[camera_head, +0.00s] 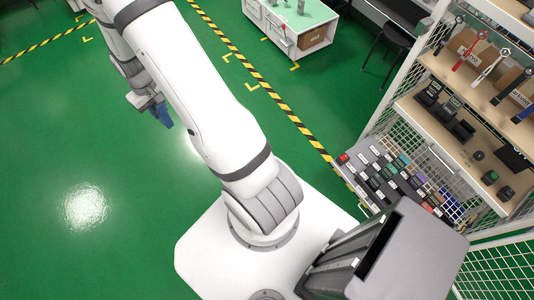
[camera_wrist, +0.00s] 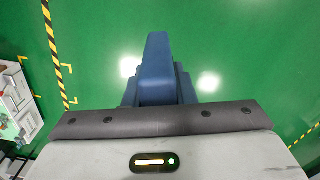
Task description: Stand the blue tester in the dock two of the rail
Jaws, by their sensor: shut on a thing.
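The blue tester (camera_wrist: 155,70) is held in my gripper and fills the middle of the wrist view, dark blue with a narrow upper part and a wider part behind. In the head view the blue tester (camera_head: 162,115) shows small at the end of my arm, over the green floor. My gripper (camera_head: 148,105) is shut on it; its fingertips are mostly hidden. Several dark dock-like holders (camera_head: 447,108) stand in a row on the middle shelf at the right; I cannot tell whether they are the rail's docks, or which is dock two.
The shelf rack (camera_head: 420,105) at right has mesh sides and carries red, white and blue tools above. A sloped bin display (camera_head: 385,175) stands at its near side. A white workbench (camera_head: 310,40) and a black stool (camera_head: 393,37) are at the back. The floor at left is clear.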

